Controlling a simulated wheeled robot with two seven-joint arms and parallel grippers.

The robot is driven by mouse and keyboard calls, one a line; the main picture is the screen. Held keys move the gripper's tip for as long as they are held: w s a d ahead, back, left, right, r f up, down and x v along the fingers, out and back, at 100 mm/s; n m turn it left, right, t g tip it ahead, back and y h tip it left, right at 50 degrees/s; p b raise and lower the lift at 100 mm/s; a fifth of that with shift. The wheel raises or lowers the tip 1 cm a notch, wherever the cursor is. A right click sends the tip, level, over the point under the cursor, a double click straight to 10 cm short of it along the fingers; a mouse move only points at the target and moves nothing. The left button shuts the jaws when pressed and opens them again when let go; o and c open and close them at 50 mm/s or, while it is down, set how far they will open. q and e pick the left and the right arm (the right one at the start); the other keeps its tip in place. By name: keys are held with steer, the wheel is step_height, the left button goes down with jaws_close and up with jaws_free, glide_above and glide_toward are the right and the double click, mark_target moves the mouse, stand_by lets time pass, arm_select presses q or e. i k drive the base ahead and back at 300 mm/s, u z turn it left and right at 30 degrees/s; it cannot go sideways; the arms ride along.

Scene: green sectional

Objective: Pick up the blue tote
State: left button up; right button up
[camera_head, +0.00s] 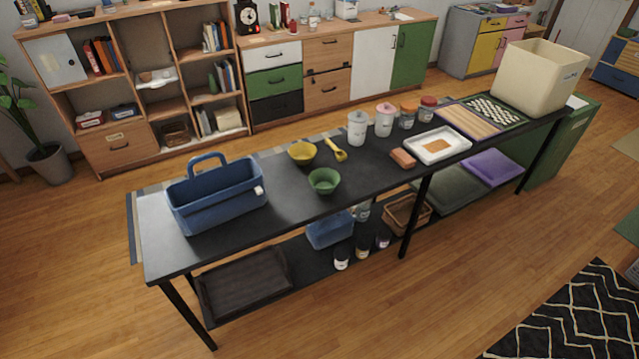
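A blue tote (222,204) with a raised handle stands upright on the left part of the long black table (300,214). A small white tag sits on its right end. Its inside looks empty from here, though its floor is mostly hidden by the front wall. Neither of my grippers shows in the head view.
A green bowl (324,181), yellow bowl (302,153) and yellow scoop (335,149) lie right of the tote. Canisters, a white tray (437,146) and a cream bin (537,76) stand farther right. A blue bin (330,230) sits on the lower shelf.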

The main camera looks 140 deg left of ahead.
mark_target(198, 204)
steer(key=u, duration=5.35)
